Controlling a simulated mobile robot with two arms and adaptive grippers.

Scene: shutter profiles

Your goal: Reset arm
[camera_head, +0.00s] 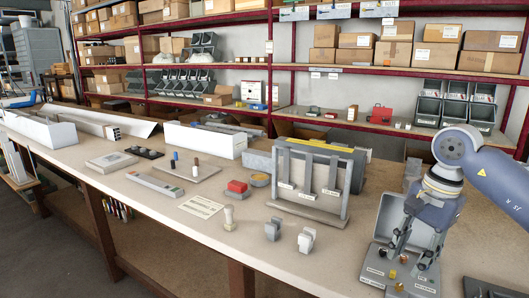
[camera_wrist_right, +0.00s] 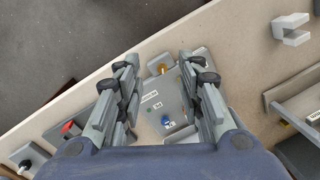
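My right gripper (camera_head: 409,256) hangs from the arm at the right, pointing down over a grey open case (camera_head: 392,217). In the right wrist view its fingers (camera_wrist_right: 162,66) are spread wide apart with nothing between them. The labelled grey panel (camera_wrist_right: 150,112) of the case shows below and between the fingers. A brass-coloured piece (camera_wrist_right: 164,68) and a blue knob (camera_wrist_right: 166,120) are on it. I cannot tell the exact height of the fingertips above the case. My left gripper is in neither view.
A grey frame with hanging profiles (camera_head: 313,183) stands left of the case. White boxes (camera_head: 204,139) stand farther back. Shelves with cartons (camera_head: 396,53) line the wall.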

